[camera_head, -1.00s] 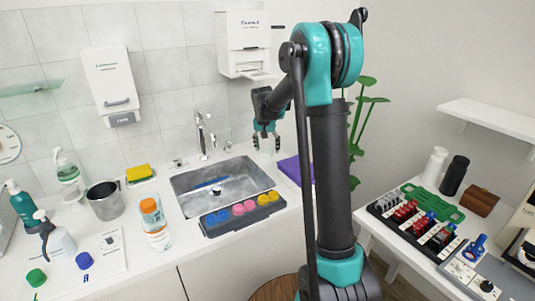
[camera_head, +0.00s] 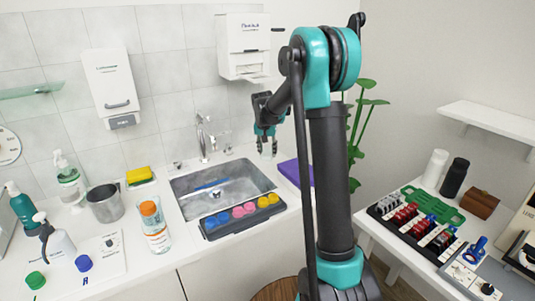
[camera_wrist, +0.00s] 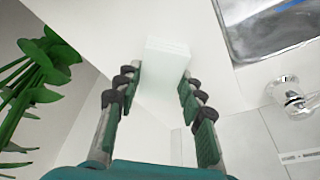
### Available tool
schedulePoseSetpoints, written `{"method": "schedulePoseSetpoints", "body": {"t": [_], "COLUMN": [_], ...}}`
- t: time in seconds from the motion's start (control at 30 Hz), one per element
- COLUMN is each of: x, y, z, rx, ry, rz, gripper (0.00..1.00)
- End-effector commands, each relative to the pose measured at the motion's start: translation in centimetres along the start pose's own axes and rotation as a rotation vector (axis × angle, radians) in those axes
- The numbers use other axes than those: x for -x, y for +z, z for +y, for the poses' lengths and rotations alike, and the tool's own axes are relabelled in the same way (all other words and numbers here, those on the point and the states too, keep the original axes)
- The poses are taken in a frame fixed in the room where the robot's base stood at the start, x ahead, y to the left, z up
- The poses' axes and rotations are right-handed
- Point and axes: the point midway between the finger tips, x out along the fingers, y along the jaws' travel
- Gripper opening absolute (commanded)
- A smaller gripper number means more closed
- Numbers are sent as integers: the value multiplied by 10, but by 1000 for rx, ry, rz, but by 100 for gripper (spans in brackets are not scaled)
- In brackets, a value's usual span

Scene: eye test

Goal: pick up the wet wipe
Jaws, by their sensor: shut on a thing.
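The wet wipe (camera_wrist: 167,54) shows in the wrist view as a pale white, folded, block-like piece between my fingers. My gripper (camera_wrist: 160,80) is shut on it, with a dark green-padded finger on each side. In the head view my gripper (camera_head: 267,152) points down behind the sink's back right corner, near the wall. The wipe cannot be made out clearly there.
The sink (camera_head: 222,187) lies left of my gripper, with the tap (camera_head: 204,138) behind it. A white dispenser (camera_head: 242,46) hangs on the wall above. A purple item (camera_head: 291,171) lies to the right. A green plant (camera_head: 364,115) stands behind my arm.

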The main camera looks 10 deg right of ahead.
Motion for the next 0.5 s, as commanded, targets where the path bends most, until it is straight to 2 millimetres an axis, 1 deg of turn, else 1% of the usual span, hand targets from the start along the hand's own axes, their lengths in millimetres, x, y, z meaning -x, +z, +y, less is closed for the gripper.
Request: {"method": "schedulePoseSetpoints", "body": {"t": [0.13,0.23,0.37,0.5], "x": [6,15,10,5], "y": [-2,-5,-19,-37], "z": [0,2,25,55], "rx": [0,-1,-5,-6], "ry": [0,0,1,1], "rz": [0,0,0,0], "gripper": [25,25,25,25]}}
